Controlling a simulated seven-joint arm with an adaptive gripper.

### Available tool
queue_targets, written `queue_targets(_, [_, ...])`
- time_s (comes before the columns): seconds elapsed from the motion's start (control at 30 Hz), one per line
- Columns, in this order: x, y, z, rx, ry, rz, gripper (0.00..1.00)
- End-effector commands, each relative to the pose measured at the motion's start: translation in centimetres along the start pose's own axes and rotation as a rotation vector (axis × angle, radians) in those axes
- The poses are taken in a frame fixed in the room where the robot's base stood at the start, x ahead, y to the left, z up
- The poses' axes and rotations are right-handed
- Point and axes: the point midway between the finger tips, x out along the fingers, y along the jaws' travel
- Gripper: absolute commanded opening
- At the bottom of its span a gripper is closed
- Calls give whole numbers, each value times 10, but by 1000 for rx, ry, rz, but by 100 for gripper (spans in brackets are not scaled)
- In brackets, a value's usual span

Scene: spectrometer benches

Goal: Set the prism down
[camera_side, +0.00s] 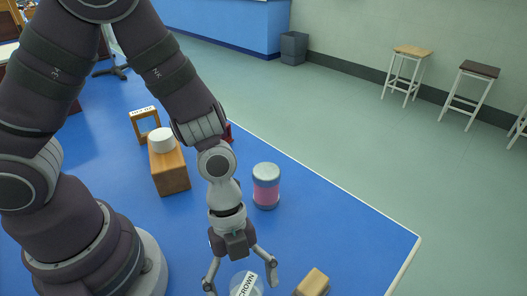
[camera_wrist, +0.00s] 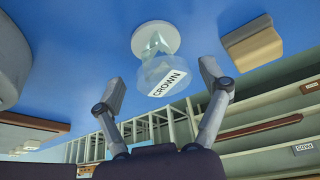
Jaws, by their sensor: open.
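The prism, a clear glass piece with a white CROWN label on its clear round top (camera_side: 246,281), is at the bottom edge of the side view, partly cut off. In the wrist view the clear piece (camera_wrist: 158,66) rises from a white round base (camera_wrist: 155,37) on the blue surface. My gripper (camera_side: 241,286) is open, with one finger on each side of the labelled top. In the wrist view gaps show between the fingertips (camera_wrist: 160,73) and the clear piece. The base is out of the side view.
A wooden block (camera_side: 312,283) lies close to the right of my gripper. A pink and grey jar (camera_side: 266,187) stands behind it. A wooden box (camera_side: 169,175) with a white cylinder (camera_side: 160,140) and a small labelled frame (camera_side: 145,122) stand farther back. The blue table (camera_side: 345,225) is clear at right.

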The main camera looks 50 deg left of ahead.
Motion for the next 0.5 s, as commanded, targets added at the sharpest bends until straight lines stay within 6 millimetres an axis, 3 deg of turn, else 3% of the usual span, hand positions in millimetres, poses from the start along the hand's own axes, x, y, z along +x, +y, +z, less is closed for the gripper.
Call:
queue_targets(0.27, [-9, -1, -1, 0, 0, -5, 76])
queue_targets(0.5, [-62, -2, -1, -1, -2, -13, 76])
